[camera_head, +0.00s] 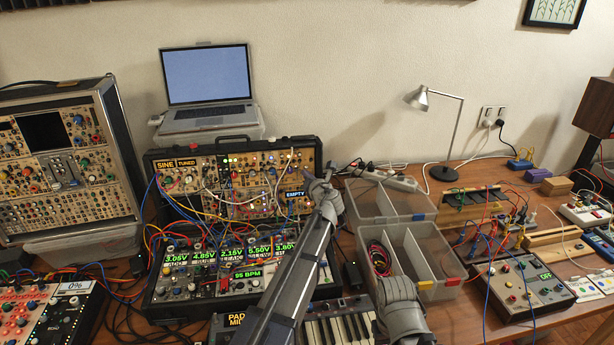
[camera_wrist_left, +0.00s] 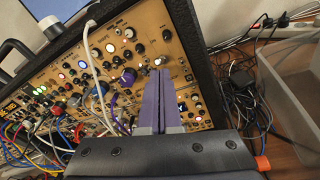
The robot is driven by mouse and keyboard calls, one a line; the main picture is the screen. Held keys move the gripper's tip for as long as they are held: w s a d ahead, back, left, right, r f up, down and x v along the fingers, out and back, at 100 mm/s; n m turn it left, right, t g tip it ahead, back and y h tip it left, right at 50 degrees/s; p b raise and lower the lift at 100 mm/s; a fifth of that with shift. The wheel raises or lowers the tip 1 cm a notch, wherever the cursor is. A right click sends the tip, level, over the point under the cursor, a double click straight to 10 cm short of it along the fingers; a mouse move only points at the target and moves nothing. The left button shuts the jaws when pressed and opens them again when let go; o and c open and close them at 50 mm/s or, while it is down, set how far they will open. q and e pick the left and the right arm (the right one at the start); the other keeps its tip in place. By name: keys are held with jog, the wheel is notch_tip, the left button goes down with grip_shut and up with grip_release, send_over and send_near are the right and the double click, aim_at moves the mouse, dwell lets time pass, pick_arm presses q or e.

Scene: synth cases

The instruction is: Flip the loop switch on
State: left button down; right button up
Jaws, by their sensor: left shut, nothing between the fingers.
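The upper synth case (camera_head: 235,170) stands behind a lower case with green readouts (camera_head: 232,252). Its tan panel (camera_wrist_left: 118,48) fills the left of the left wrist view, with knobs, lit buttons, jacks and cables. My left gripper (camera_head: 318,178) reaches up to the right end of this panel. In the left wrist view its two purple fingers (camera_wrist_left: 158,76) are shut together with nothing between them. The tips are over the panel's right part, among small knobs and jacks; I cannot tell whether they touch. I cannot make out which small part is the loop switch. My right gripper is not seen.
Patch cables (camera_head: 205,215) hang across both cases. Clear plastic bins (camera_head: 412,248) stand right of the cases. A laptop (camera_head: 208,80) stands behind, and a larger synth case (camera_head: 62,160) is at the left. A small keyboard (camera_head: 340,325) lies in front.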

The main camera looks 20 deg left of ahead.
pick_arm(q)
jog(key=s+d+r+p, duration=0.4)
jog(key=s+r+p, duration=0.1)
jog(key=r+p, duration=0.2)
jog(key=shift+s+d, duration=0.15)
jog(key=shift+s, duration=0.25)
jog(key=s+d+f+n+g+h, duration=0.2)
jog(key=s+d+f+n+g, duration=0.2)
jog(key=s+n, duration=0.6)
jog(key=s+d+f+n+g+h, duration=0.3)
jog(key=s+d+f+n+g, duration=0.2)
jog(key=s+n, duration=0.5)
jog(key=s+d+f+n+g+h, duration=0.2)
jog(key=s+d+f+n, duration=0.6)
jog(key=s, duration=0.9)
jog(key=shift+s+d+f+n+g, duration=0.2)
jog(key=shift+s+f+n+g, duration=0.2)
jog(key=shift+n+g, duration=0.7)
